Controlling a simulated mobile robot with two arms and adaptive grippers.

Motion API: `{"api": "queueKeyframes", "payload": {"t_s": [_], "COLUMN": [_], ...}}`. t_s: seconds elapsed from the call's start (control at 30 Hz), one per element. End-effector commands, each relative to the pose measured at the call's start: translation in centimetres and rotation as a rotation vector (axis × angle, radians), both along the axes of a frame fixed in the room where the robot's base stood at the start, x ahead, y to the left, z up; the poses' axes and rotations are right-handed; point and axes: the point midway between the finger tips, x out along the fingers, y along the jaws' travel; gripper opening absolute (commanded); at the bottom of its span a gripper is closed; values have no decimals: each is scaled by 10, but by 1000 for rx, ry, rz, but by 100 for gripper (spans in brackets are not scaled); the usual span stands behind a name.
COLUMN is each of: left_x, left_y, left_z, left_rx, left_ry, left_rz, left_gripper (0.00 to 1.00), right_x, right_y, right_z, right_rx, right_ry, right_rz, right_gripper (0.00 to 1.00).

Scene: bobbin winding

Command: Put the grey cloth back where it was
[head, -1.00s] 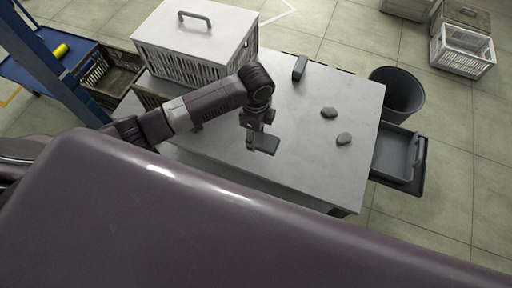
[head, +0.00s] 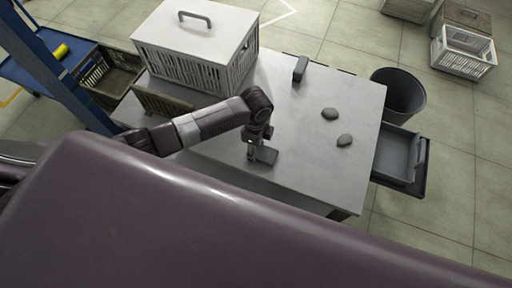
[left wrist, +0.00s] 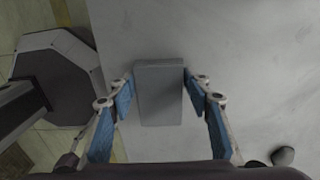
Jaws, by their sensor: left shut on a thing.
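The grey cloth (head: 266,156) is a small flat rectangle at the near side of the white table (head: 300,165). My left gripper (head: 256,152) is at it from above. In the left wrist view the cloth (left wrist: 159,95) lies between the blue-padded fingers of my left gripper (left wrist: 158,80), which are shut on its two sides. I cannot tell whether the cloth touches the tabletop. My right gripper is not in view.
A white slatted crate with a lid (head: 190,45) stands at the table's back left. A dark grey block (head: 300,69) stands at the back, and two grey stones (head: 330,114) (head: 345,140) lie to the right. A bin (head: 398,92) is beyond the right edge.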

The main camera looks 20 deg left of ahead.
Motion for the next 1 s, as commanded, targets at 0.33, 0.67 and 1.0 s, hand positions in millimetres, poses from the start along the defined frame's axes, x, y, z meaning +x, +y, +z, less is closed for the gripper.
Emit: {"api": "queueKeyframes", "payload": {"t_s": [0.33,0.67,1.0], "left_x": [0,1,1], "left_y": [0,0,0], "left_z": [-1,22,94], "left_rx": [0,-1,-1], "left_ry": [0,-2,-3], "left_rz": [0,0,-1], "left_gripper": [63,63,63], "right_x": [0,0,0], "right_y": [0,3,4], "right_z": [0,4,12], "right_rx": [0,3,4], "right_ry": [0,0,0], "right_rz": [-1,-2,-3], "right_gripper": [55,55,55]}}
